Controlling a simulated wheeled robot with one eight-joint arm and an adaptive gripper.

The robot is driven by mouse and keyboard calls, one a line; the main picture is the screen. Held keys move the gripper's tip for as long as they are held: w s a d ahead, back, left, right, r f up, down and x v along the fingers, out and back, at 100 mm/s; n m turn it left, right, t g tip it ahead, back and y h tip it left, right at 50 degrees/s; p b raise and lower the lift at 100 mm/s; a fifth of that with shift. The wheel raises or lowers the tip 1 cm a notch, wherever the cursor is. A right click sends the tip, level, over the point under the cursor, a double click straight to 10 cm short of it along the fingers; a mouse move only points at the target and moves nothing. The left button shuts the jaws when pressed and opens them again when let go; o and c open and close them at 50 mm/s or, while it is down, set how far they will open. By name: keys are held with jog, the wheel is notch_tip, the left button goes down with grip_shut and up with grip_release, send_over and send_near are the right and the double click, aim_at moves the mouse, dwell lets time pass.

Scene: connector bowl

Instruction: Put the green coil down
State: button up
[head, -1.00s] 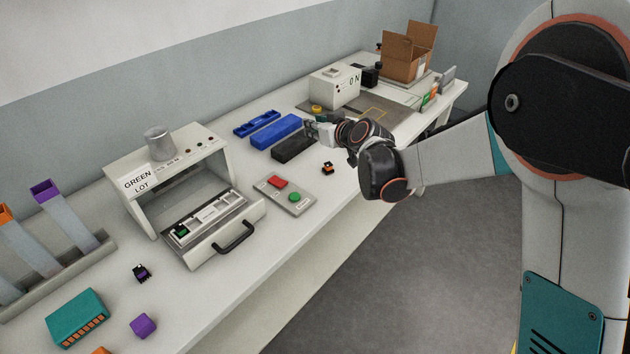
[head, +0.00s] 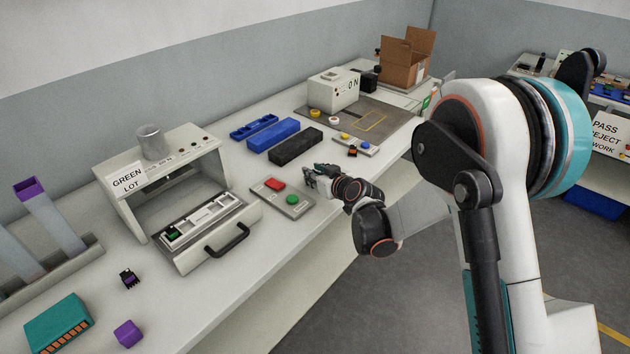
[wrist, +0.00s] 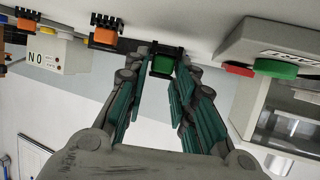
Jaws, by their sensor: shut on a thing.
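My gripper (head: 313,177) is over the bench, just right of the plate with red and green buttons. In the wrist view, which is upside down, my gripper (wrist: 162,70) is shut on the green coil (wrist: 162,65), a small green block in a black frame between the teal fingertips. The bench surface shows close beyond the coil; I cannot tell whether they touch. The held coil cannot be made out in the head view. Another small green piece (head: 173,232) sits in the left end of the fixture tray (head: 207,222), under the GREEN LOT sign (head: 127,179).
The button plate (head: 283,197) lies close left of my gripper. An orange and black coil (head: 352,151) stands farther back, by a plate with yellow and blue buttons (head: 357,143). A black block (head: 296,146) and blue block (head: 278,132) lie behind.

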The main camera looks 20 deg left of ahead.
jog(key=shift+f, duration=0.7)
jog(key=shift+f+b, duration=0.25)
jog(key=shift+b, duration=0.1)
jog(key=o, duration=0.9)
jog(key=shift+c, duration=0.2)
jog(key=shift+r+p, duration=0.15)
jog(key=shift+p, duration=0.3)
